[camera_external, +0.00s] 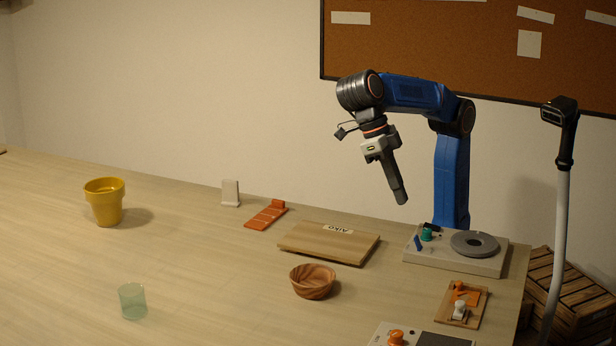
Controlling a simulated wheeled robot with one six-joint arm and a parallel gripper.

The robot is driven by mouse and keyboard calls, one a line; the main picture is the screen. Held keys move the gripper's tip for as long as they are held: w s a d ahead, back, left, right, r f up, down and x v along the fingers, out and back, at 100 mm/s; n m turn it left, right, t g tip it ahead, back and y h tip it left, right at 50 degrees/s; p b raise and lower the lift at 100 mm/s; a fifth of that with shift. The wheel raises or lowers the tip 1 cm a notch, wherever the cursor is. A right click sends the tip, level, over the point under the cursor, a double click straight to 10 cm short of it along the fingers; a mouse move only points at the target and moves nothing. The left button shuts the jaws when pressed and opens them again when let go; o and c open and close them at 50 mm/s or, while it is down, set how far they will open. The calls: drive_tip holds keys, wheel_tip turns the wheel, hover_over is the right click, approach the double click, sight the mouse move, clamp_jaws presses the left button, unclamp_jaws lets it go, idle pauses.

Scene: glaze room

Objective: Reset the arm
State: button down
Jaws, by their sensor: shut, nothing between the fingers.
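My arm is blue with dark joints and stands at the right back of the table, bent over to the left. My gripper (401,198) points down and slightly right, its fingers together and empty. It hangs in the air above the table, between the wooden board (305,245) marked "AIKO" and the grey base plate (455,262) with a dark disc. It touches nothing that I can see.
A yellow pot (105,203), a greenish glass (132,301) and a brown fluted bowl (312,283) stand on the table (215,285). An orange rack (266,215) and a pale upright piece (230,193) are at the back. A pole-mounted device (562,180) stands right. The left middle is mostly clear.

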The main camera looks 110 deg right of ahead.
drive_tip(key=shift+w+d+r, duration=0.15)
drive_tip(key=s+d+f+m+t, duration=0.2)
drive_tip(key=s+d+f+m, duration=0.4)
drive_tip(key=d, duration=0.5)
drive_tip(key=s+d+f+m+t, duration=0.1)
drive_tip(key=s+d+f+m, duration=0.25)
drive_tip(key=d+f, duration=0.6)
drive_tip(key=s+d+f+m+t+h, duration=0.1)
drive_tip(key=s+d+f+m, duration=0.3)
drive_tip(key=f+m, duration=0.4)
drive_tip(key=s+d+f+m+t+h, duration=0.2)
drive_tip(key=s+d+f+m+t, duration=0.2)
drive_tip(key=d+f+m, duration=0.3)
wheel_tip(320, 180, down, 3)
drive_tip(key=shift+s+d+f+m, duration=0.15)
drive_tip(key=shift+s+m, duration=0.55)
drive_tip(key=shift+m, duration=0.55)
